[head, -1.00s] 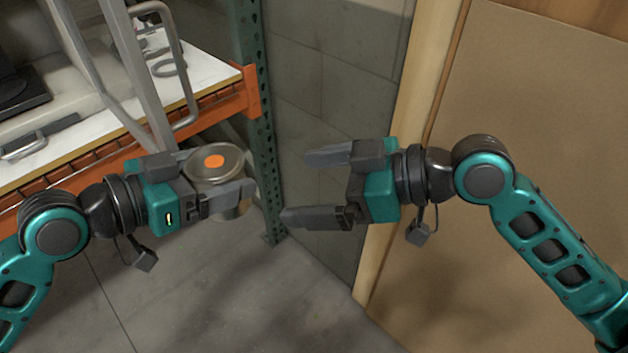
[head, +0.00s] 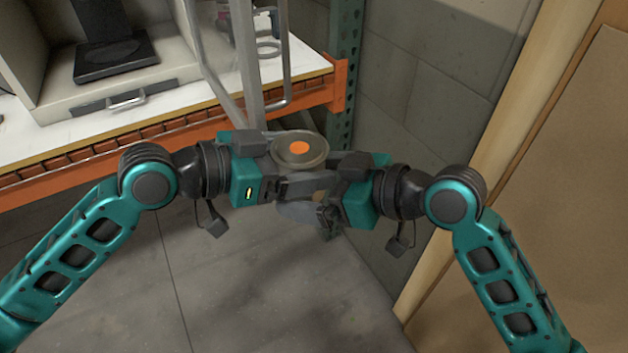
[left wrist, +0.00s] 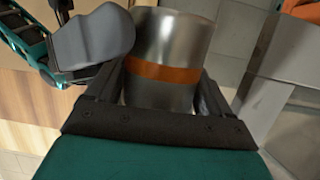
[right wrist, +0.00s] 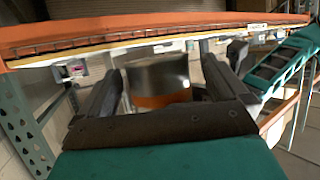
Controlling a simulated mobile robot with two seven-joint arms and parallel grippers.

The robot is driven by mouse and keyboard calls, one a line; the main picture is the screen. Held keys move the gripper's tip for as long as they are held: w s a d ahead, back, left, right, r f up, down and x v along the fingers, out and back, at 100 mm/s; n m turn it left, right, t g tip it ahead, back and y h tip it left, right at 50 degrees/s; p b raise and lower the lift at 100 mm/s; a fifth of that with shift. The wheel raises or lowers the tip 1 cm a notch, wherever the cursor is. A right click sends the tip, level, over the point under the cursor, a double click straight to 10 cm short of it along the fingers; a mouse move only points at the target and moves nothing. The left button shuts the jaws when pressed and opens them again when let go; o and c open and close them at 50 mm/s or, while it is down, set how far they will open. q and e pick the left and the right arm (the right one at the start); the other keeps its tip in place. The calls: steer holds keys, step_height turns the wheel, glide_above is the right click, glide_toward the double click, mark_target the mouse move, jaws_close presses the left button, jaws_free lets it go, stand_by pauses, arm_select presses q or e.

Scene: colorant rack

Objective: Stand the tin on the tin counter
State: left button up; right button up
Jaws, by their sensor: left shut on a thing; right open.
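The tin (head: 300,148) is a round metal can with an orange dot on its lid. It is held upright in the air in front of the shelf. The left wrist view shows its silver side with an orange band (left wrist: 165,72). My left gripper (head: 298,172) is shut on the tin. My right gripper (head: 330,180) is open, with its fingers reaching to the tin from the right. In the right wrist view the tin (right wrist: 158,78) sits between the right fingers; whether they touch it I cannot tell.
A white counter (head: 190,97) on an orange-beamed shelf (head: 100,158) lies behind the tin. A grey metal frame (head: 245,60) and a dark-based device (head: 115,55) stand on it. A green post (head: 345,50) marks its right end. Brown board (head: 560,190) stands at right.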

steer(key=c, duration=1.2)
arm_select(q)
steer(key=o, duration=1.3)
steer(key=shift+c, duration=0.2)
arm_select(e)
steer(key=shift+a, duration=0.1)
arm_select(q)
steer(key=shift+o, duration=1)
steer(key=shift+s, duration=0.1)
arm_select(e)
steer(key=shift+w, duration=0.1)
